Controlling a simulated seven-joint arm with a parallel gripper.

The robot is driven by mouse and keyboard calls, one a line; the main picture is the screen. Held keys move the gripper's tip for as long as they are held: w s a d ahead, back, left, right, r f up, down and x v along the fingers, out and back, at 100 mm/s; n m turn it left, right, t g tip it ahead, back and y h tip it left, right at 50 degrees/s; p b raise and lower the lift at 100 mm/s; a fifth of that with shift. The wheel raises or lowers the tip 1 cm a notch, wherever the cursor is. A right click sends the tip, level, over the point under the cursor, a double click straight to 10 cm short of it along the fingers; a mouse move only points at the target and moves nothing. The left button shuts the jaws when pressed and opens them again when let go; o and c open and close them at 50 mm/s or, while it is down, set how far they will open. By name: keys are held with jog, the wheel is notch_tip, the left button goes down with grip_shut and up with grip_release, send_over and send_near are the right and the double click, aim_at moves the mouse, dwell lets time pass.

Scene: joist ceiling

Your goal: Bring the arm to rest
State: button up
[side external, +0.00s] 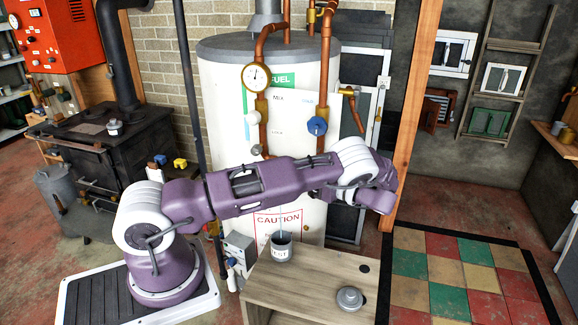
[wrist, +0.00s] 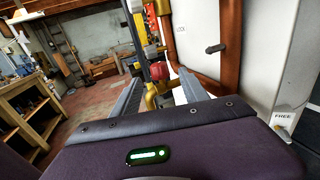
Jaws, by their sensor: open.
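My gripper (wrist: 160,76) shows in the wrist view as two grey fingers, spread apart with nothing held between them. A red knob on a brass-yellow fitting (wrist: 158,71) shows in the gap beyond the fingers; I cannot tell its distance. In the side external view my purple arm (side external: 265,188) stretches from its base at the left across the front of the white tank (side external: 222,90). Its wrist ends at the right, above the wooden table. The fingers are hidden or cannot be made out there.
A labelled cup (side external: 281,252) with a thin rod in it and a grey lidded object (side external: 349,298) stand on the wooden table (side external: 300,288). Copper pipes (side external: 326,70), a gauge (side external: 256,77) and a blue knob (side external: 317,126) front the tank. A wooden post (side external: 415,100) stands near the wrist.

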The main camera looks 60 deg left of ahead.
jog(key=shift+w+d, duration=0.2)
jog(key=shift+d, duration=0.25)
jog(key=s+d+r+n+t+h, duration=0.7)
jog(key=s+d+r+n+h, duration=0.35)
jog(key=d+r, duration=0.45)
jog(key=s+d+r+n+t+h, duration=0.1)
jog(key=s+d+r+t+h, duration=0.1)
jog(key=s+d, duration=0.3)
jog(key=s+d+r+n+t+h, duration=0.1)
jog(key=s+d+r+t+h, duration=0.1)
jog(key=s, duration=0.7)
jog(key=d+t+h, duration=0.1)
jog(key=d+t, duration=0.1)
jog(key=d, duration=0.1)
jog(key=shift+d+r+h, duration=0.15)
jog(key=shift+d+h, duration=0.05)
jog(key=shift+h, duration=0.15)
